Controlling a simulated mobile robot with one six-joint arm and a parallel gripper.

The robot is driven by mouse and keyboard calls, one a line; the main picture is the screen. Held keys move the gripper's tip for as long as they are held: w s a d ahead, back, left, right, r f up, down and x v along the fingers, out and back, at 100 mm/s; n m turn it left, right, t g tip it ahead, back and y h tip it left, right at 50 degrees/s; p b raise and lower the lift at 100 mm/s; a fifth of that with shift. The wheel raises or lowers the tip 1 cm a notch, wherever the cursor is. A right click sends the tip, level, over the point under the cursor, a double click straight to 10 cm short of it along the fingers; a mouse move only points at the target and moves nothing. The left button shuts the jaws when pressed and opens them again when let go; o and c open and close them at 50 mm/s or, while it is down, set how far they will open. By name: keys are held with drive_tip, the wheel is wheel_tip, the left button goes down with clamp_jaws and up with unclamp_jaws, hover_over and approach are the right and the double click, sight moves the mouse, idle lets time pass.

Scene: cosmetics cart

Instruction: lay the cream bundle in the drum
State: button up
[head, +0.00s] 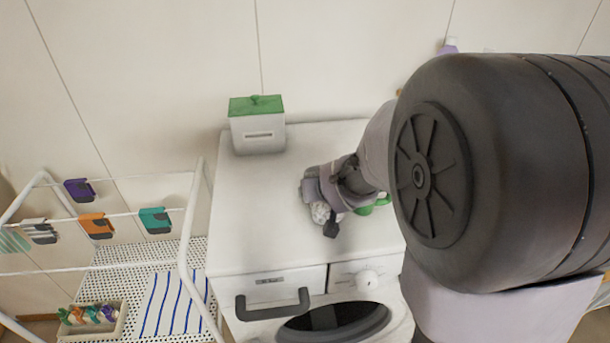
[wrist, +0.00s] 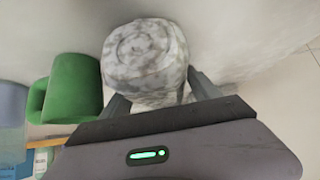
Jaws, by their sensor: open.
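The cream bundle (wrist: 146,52) is a rolled, mottled whitish cloth in the wrist view, with its spiral end showing. In the head view a small part of it (head: 320,212) shows on the white machine top, mostly hidden by my gripper (head: 328,208). My gripper (wrist: 158,92) is open, with one finger on each side of the bundle; I cannot tell whether they touch it. The drum is behind the dark round door (head: 335,323) on the machine's front, at the bottom of the head view; its inside is not visible.
A green mug (wrist: 72,88) stands close left of the bundle in the wrist view. A white box with green lid (head: 257,125) stands at the back left of the machine top (head: 240,215). A white rack (head: 188,250) stands left. My arm hides the right side.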

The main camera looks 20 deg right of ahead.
drive_tip(key=shift+w+d+f, duration=0.1)
drive_tip(key=shift+w+f, duration=0.3)
drive_tip(key=shift+w, duration=0.15)
drive_tip(key=shift+s+r, duration=0.45)
drive_tip(key=shift+s, duration=0.65)
drive_tip(key=c, duration=0.4)
drive_tip(key=shift+w+f, duration=0.15)
drive_tip(key=shift+w, duration=0.15)
drive_tip(key=c, duration=0.7)
drive_tip(key=shift+c, duration=1.3)
